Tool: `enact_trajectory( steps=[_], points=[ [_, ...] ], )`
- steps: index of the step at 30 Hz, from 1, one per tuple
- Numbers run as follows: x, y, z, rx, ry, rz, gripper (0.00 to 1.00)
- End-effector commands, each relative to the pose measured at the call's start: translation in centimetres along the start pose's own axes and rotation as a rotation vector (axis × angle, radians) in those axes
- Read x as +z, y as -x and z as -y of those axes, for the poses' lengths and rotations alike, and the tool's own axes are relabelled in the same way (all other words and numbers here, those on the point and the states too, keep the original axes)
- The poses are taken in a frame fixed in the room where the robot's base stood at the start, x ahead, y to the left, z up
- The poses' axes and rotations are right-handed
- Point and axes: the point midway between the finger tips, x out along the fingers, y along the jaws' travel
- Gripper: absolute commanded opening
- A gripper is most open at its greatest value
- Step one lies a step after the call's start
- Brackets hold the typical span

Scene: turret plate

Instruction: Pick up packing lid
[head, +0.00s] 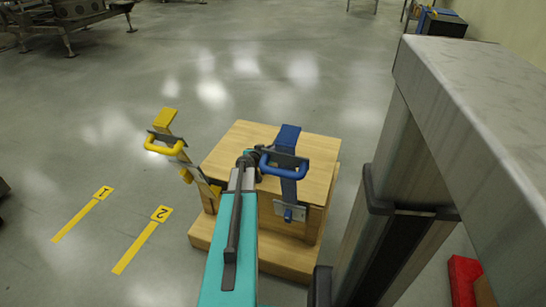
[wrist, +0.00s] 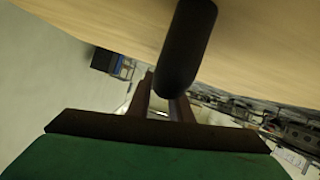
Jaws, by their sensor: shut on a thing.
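The packing lid (head: 290,146) is the pale wooden top of a wooden box (head: 275,220) in the middle of the head view. Its pale wood also fills the top of the wrist view (wrist: 95,22). My gripper (head: 248,160) is at the near part of the lid, just left of the blue handle. In the wrist view, my gripper (wrist: 163,105) is shut at a dark rounded handle (wrist: 187,45), which appears to belong to the lid. The exact contact is hidden. I cannot tell whether the lid is clear of the box.
A yellow latch (head: 165,145) leans outward on the box's left, and a blue latch (head: 287,165) stands at its front right. A metal frame (head: 480,100) stands close on the right. Open floor (head: 110,110) lies left, with yellow markers (head: 140,240).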

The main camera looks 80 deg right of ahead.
Motion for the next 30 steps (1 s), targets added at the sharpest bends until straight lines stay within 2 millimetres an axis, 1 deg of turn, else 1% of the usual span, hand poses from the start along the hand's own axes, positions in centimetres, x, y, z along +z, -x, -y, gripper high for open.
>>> enact_trajectory(
  steps=[10,11,20,26,30],
  points=[
    [0.0,0.0,0.1,-0.002,0.0,-0.001,0.0],
    [-0.4,0.1,0.1,-0.003,0.002,-0.006,0.0],
    [-0.5,0.2,0.0,-0.002,0.002,-0.005,0.0],
    [-1.5,0.6,-0.2,-0.002,0.001,-0.006,0.0],
    [-2.8,1.1,-0.5,-0.002,0.001,-0.007,0.0]
  ],
)
